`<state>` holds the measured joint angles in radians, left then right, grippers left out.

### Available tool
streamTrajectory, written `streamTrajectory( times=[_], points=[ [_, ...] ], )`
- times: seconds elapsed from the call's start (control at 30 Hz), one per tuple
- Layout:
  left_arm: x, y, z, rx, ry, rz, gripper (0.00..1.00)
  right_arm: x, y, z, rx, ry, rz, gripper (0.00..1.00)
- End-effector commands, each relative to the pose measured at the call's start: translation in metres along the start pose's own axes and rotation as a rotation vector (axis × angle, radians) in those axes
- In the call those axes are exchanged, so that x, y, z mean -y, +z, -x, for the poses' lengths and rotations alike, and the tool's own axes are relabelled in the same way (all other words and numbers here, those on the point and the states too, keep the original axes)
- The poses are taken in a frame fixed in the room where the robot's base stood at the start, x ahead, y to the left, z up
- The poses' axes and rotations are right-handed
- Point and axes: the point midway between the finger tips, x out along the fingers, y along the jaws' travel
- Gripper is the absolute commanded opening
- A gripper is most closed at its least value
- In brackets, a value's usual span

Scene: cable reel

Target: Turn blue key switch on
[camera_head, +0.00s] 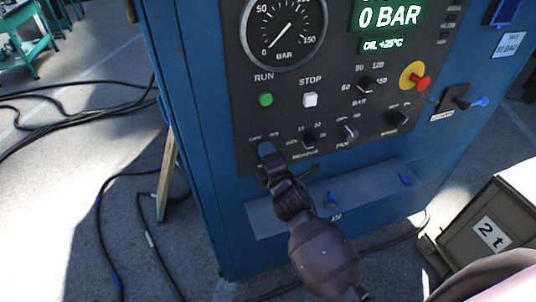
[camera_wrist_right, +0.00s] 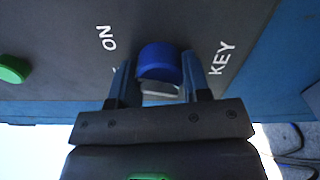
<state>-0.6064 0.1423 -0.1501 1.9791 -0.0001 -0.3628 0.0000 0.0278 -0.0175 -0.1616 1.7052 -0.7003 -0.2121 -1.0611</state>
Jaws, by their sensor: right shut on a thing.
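The blue key switch (camera_wrist_right: 160,62) is between the two fingers of my right gripper (camera_wrist_right: 160,84) in the right wrist view, and the gripper is shut on it. White lettering "ON" stands to the left of the key and "KEY" to the right. A pale grey part shows just below the blue head. In the head view my right gripper (camera_head: 268,160) is at the lower left of the dark control panel (camera_head: 320,95), and it largely hides the key there. My left gripper is not in view.
The panel on the blue cabinet (camera_head: 190,120) carries a gauge (camera_head: 285,30), a green RUN button (camera_head: 265,99), a white STOP button (camera_head: 310,99), several dark knobs and a red stop button (camera_head: 421,84). The display (camera_head: 388,16) reads 0 BAR. Black cables (camera_head: 100,190) lie on the floor.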

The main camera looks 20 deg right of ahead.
Motion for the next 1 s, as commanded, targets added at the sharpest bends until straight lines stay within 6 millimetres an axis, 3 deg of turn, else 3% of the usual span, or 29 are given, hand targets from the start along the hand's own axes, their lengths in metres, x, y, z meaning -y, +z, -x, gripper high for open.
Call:
streamTrajectory(
  times=[0.4,1.0],
  points=[
    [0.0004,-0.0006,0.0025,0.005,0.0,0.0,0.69,0.0,0.0001,0.0002,0.001,-0.001,-0.218,0.2],
    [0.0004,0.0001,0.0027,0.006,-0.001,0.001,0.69,0.0002,0.0,0.0002,0.0,-0.001,-0.26,0.2]
  ],
)
